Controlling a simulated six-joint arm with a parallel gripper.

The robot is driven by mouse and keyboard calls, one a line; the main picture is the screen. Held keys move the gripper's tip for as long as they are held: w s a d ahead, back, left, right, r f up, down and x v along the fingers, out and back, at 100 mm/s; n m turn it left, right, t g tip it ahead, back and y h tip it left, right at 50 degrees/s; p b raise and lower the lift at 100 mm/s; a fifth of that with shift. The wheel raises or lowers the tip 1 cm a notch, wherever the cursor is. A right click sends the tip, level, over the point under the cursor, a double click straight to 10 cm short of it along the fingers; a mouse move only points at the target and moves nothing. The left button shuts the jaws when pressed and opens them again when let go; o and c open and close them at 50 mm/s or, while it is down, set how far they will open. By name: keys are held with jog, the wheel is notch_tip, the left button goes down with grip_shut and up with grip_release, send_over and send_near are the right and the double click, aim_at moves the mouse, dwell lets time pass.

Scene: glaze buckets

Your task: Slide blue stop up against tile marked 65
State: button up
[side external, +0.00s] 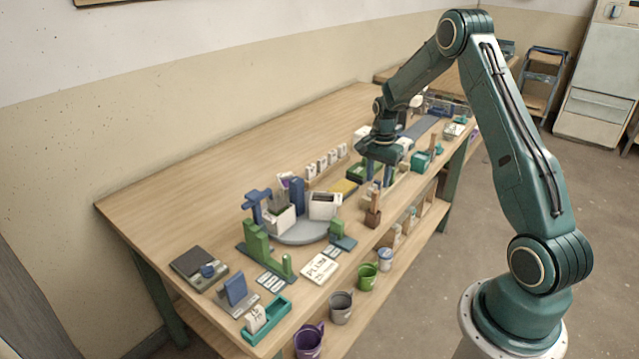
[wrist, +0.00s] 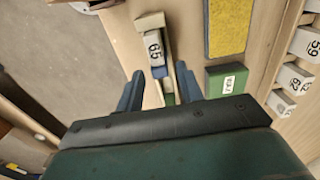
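The white tile marked 65 (wrist: 154,48) stands in a narrow pale rail (wrist: 150,21) in the wrist view. A small dark blue block, apparently the blue stop (wrist: 159,72), sits directly at the tile's near side; I cannot tell whether they touch. My gripper (wrist: 159,73) is open, with its two blue fingers spread on either side of the rail and the block, apart from both. In the side view my gripper (side external: 379,177) points down over the row of items near the table's front edge. The tile's number cannot be read there.
A yellow pad (wrist: 229,25) and a green labelled block (wrist: 227,79) lie right of the rail in the wrist view. Several numbered white tiles (wrist: 292,75) stand farther right. A grey turntable (side external: 300,234) with holders stands to the left in the side view.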

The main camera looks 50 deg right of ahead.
jog(key=shift+r, duration=2.85)
jog(key=shift+a+r, duration=0.15)
jog(key=shift+r, duration=0.05)
jog(key=s+a+r+n+t, duration=0.1)
jog(key=s+a+r+n, duration=0.25)
jog(key=a+r, duration=0.45)
jog(key=s+a+r+n+t, duration=0.1)
jog(key=s+a+r+n, duration=0.3)
jog(key=a+r, duration=0.5)
jog(key=s+a+r+n+t, duration=0.1)
jog(key=s+a+n, duration=0.4)
jog(key=s, duration=0.3)
jog(key=s+a+r+n+t, duration=0.1)
jog(key=s+a+n+t, duration=0.1)
jog(key=s+a+n, duration=0.3)
jog(key=shift+s+a+t, duration=0.3)
jog(key=shift+s+a, duration=0.3)
jog(key=shift+s, duration=1)
